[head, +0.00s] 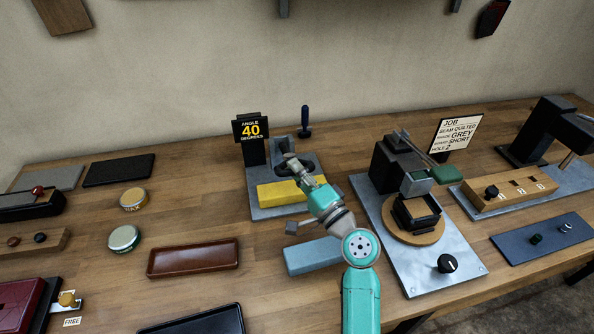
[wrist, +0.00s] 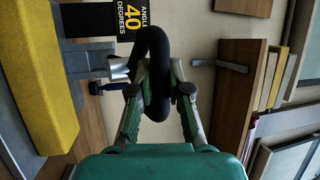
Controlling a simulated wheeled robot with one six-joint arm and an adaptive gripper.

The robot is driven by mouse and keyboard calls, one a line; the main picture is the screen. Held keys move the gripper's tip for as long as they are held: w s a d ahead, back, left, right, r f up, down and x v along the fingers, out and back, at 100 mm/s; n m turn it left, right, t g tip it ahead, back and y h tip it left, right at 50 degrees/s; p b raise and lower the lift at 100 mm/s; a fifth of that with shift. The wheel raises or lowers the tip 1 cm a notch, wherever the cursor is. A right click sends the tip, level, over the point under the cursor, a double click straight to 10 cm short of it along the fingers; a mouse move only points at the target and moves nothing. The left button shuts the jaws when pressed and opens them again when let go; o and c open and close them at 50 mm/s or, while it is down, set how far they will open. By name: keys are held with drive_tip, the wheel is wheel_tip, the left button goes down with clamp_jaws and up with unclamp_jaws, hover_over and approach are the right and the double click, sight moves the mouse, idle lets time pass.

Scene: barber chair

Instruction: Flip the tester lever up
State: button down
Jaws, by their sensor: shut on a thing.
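The tester stand has a grey base (head: 263,212), a yellow block (head: 284,193) and a black sign (head: 251,128) reading "ANGLE 40 DEGREES". An upright dark-blue handle (head: 304,121) stands at its back. My gripper (head: 292,160) is over the stand, behind the yellow block. In the wrist view, which is turned sideways, my gripper (wrist: 160,92) is shut on a black loop-shaped handle (wrist: 166,78). A silver stub (wrist: 118,70) meets the loop's left side. The yellow block (wrist: 47,85) and sign (wrist: 131,20) also show there. I cannot tell whether the loop is the lever's own grip.
A blue-grey block (head: 313,255) and a brown tray (head: 194,258) lie in front of the stand. A dark press on a metal plate (head: 440,275) stands close on the right. The wall (head: 200,70) is behind. Bare table lies left of the stand.

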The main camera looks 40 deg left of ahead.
drive_tip(key=shift+w+a+r+h, duration=0.15)
drive_tip(key=shift+r+h, duration=0.1)
drive_tip(key=shift+r, duration=0.25)
drive_tip(key=shift+w+a+r+h, duration=0.15)
drive_tip(key=shift+r+h, duration=0.1)
drive_tip(key=shift+r, duration=0.25)
drive_tip(key=w+a+r+m+g+h, duration=0.2)
drive_tip(key=w+a+r+h, duration=0.4)
drive_tip(key=r, duration=0.3)
drive_tip(key=shift+a+r+m+g, duration=0.3)
drive_tip(key=shift+a+r+m, duration=0.05)
drive_tip(key=shift+r+m, duration=0.05)
drive_tip(key=shift+r, duration=0.1)
drive_tip(key=c, duration=1.1)
unclamp_jaws()
drive_tip(key=shift+a, duration=0.15)
drive_tip(key=v, duration=1.2)
